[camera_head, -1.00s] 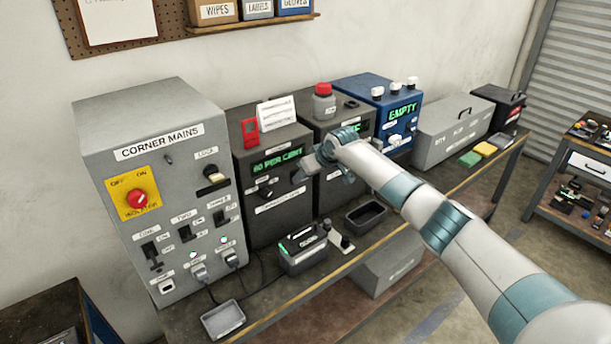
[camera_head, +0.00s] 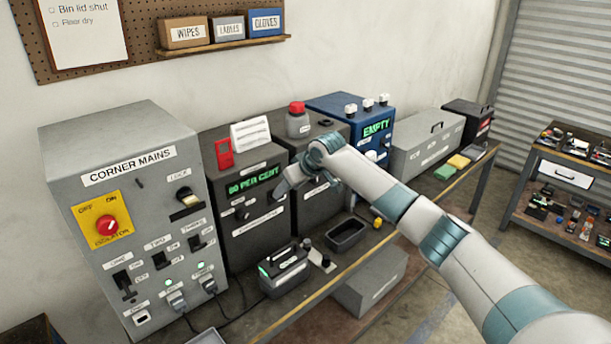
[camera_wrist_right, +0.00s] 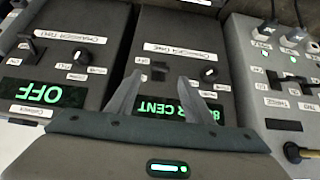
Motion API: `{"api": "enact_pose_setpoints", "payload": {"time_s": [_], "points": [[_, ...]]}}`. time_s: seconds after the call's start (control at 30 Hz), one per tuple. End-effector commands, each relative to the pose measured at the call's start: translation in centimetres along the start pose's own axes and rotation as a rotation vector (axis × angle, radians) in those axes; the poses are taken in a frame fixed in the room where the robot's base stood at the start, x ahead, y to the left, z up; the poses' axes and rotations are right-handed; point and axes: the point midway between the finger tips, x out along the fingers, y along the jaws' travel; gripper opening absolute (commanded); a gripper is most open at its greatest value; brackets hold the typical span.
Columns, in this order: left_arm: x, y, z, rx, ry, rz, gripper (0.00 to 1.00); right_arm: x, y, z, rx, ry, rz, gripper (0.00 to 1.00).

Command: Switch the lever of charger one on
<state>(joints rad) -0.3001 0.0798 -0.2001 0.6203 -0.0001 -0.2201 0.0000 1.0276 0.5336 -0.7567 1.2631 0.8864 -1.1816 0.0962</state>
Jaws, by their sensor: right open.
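Charger one (camera_head: 240,235) is the dark box beside the grey corner mains cabinet, with a green per cent display (camera_head: 252,180). In the right wrist view charger one (camera_wrist_right: 178,28) appears upside down. Its small dark lever (camera_wrist_right: 158,74) shows between the fingers, next to a round knob (camera_wrist_right: 208,74). My right gripper (camera_head: 280,191) is in front of charger one's upper right panel; in the wrist view this gripper (camera_wrist_right: 161,80) is open and empty, its fingers to either side of the lever. Contact cannot be told. In the head view the gripper hides the lever. My left gripper is not in view.
Charger two (camera_wrist_right: 75,50), reading OFF, stands right beside charger one. The corner mains cabinet (camera_head: 125,215) is on its other side. A battery pack (camera_head: 285,270) and a black tray (camera_head: 347,235) sit on the bench in front.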

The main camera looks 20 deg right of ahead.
Motion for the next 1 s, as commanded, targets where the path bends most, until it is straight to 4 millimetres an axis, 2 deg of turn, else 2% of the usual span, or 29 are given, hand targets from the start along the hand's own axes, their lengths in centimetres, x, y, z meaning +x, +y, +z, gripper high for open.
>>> {"api": "enact_pose_setpoints", "payload": {"time_s": [0.03,0.3,0.53,0.73,1.0], "points": [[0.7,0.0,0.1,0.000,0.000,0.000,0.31,-0.7,0.1,0.2,-0.002,0.003,0.001,0.47],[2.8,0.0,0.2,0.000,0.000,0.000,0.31,-6.0,0.1,0.2,-0.002,0.003,0.002,0.47],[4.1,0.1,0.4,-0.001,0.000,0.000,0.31,-9.9,0.0,0.1,-0.001,0.002,0.001,0.47],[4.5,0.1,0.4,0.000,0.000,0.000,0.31,-11.6,0.0,0.1,0.000,-0.001,0.001,0.47],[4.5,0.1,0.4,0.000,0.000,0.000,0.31,-11.9,0.0,0.0,0.000,-0.001,0.000,0.47]]}}
